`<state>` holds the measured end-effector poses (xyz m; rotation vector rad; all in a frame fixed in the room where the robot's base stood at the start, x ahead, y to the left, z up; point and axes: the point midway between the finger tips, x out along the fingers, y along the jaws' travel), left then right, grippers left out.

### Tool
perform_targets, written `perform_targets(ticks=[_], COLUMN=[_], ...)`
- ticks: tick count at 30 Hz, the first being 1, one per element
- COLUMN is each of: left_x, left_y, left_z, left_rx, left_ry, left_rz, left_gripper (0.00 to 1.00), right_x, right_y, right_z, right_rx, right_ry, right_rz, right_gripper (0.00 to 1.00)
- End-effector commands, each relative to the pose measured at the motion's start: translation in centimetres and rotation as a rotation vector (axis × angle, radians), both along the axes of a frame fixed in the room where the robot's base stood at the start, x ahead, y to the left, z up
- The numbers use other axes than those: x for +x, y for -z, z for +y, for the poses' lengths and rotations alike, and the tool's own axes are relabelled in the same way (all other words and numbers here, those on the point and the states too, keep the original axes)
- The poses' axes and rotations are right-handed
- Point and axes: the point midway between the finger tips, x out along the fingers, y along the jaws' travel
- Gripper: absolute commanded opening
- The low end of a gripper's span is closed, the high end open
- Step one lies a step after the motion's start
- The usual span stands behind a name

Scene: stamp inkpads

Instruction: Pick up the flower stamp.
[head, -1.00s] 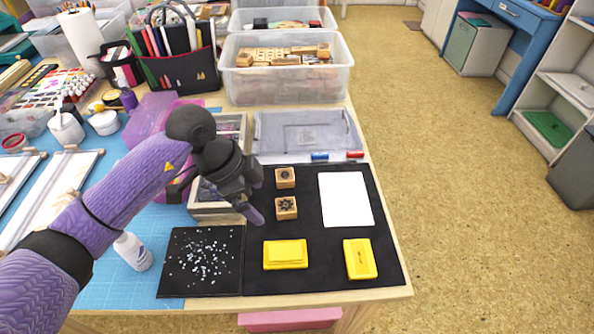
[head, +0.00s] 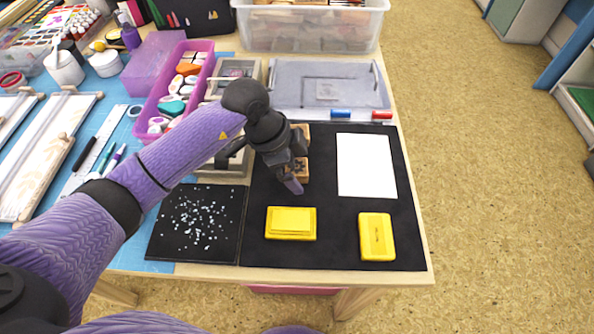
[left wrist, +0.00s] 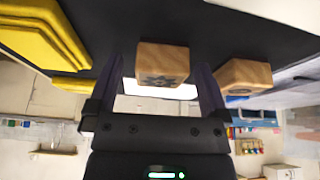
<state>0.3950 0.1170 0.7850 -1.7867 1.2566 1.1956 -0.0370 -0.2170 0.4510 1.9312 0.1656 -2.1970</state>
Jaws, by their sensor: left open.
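Two small wooden stamps sit on the black mat (head: 330,225). The nearer one, the flower stamp (head: 304,172), is partly hidden by my left gripper (head: 295,178) in the head view. In the left wrist view, which looks upside down, the flower stamp (left wrist: 163,63) shows a dark flower mark on its face. It lies between the two spread fingers of my left gripper (left wrist: 160,72), with a gap on each side. The second stamp (head: 303,130) stands just behind it, and it also shows in the left wrist view (left wrist: 243,76). My right gripper is out of view.
Two yellow inkpads (head: 291,223) (head: 377,237) lie at the mat's front. White paper (head: 366,166) lies right of the stamps. A speckled black square (head: 196,225) is at left. Behind stand a grey tray (head: 325,88) and a pink box (head: 187,85).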

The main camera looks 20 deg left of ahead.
Motion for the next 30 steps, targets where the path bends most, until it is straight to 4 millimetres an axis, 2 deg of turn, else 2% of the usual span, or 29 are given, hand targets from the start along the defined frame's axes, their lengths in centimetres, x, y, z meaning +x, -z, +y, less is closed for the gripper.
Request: perform_targets(ticks=[1, 2, 14, 20, 22, 30], left_x=[0.0, 0.0, 0.0, 0.0, 0.0, 0.1], left_y=[-0.1, -0.1, -0.1, -0.2, -0.9, -8.2], left_z=[0.0, 0.0, 0.0, 0.0, 0.0, 0.0], left_rx=[0.0, 0.0, 0.0, -0.001, -0.001, -0.002], left_ry=[0.0, 0.0, 0.0, 0.0, 0.0, 0.0], left_rz=[-0.001, -0.001, 0.0, 0.0, -0.003, -0.006], left_gripper=[0.98, 0.92, 0.07, 0.04, 0.04, 0.04], right_x=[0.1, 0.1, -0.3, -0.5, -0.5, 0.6], right_y=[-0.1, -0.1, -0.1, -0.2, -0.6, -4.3], right_z=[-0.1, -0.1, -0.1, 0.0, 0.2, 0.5], right_rx=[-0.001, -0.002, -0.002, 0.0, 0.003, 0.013], right_ry=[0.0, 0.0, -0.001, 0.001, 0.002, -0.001], right_rz=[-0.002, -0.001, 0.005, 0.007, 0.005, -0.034], right_gripper=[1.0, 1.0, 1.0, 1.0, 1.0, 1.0])
